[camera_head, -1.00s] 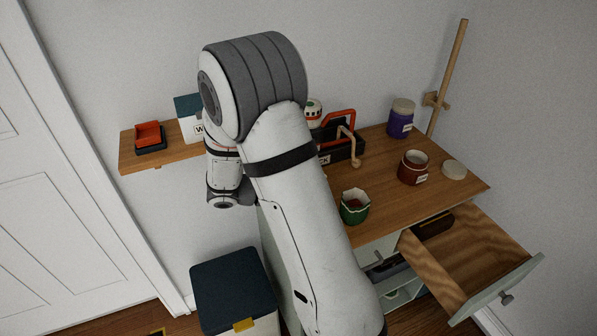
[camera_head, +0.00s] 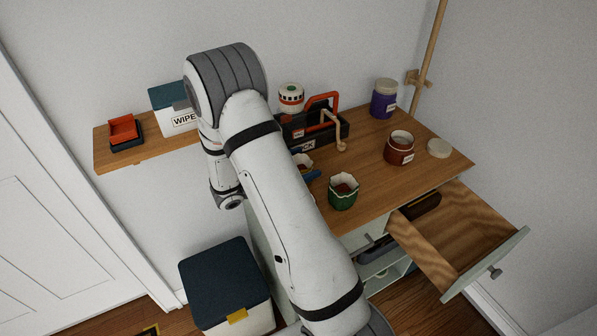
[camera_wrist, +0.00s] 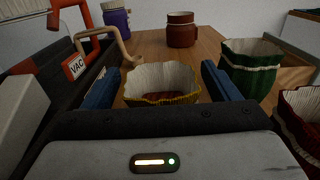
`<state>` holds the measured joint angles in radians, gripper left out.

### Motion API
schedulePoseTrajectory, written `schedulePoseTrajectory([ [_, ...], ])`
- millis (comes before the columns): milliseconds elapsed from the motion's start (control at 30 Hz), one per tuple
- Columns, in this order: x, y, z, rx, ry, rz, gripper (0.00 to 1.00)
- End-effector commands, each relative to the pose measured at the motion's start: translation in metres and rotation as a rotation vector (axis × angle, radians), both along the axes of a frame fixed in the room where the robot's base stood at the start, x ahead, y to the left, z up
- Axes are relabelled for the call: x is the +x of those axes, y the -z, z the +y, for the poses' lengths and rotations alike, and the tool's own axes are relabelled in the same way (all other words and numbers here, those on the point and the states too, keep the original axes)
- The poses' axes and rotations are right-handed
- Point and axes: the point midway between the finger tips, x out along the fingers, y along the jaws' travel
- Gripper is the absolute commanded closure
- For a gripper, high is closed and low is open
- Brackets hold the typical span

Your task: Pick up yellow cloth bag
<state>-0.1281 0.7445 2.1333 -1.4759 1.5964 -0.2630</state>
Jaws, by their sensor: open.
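The yellow cloth bag (camera_wrist: 162,80) has a yellow scalloped rim, a cream lining and reddish-brown contents. It stands upright on the wooden desktop. In the wrist view it sits between the two blue fingers of my gripper (camera_wrist: 160,86), which is open, with a gap to the fingers on each side. The palm edge hides the bag's lower part. In the head view only part of the bag's pale rim (camera_head: 302,161) shows beside my arm, with a blue finger just in front of it.
A green cloth bag (camera_wrist: 250,66) stands close to the right finger, and a red one (camera_wrist: 302,112) is nearer at right. A black toolbox (camera_wrist: 68,77) is close on the left. A brown jar (camera_head: 400,148) and purple jar (camera_head: 383,99) stand farther back. The drawer (camera_head: 462,235) is open.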

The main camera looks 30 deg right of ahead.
Motion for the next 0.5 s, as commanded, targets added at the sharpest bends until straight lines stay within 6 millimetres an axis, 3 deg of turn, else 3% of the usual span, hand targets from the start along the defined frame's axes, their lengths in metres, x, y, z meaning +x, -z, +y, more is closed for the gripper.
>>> schedulePoseTrajectory([
  [133,0.0,-0.0002,-0.0132,0.0,0.001,0.0,0.18],
  [367,0.0003,0.0004,-0.014,0.0,-0.001,0.0,0.18],
  [500,0.0003,0.0003,-0.0137,0.0,-0.001,0.0,0.29],
])
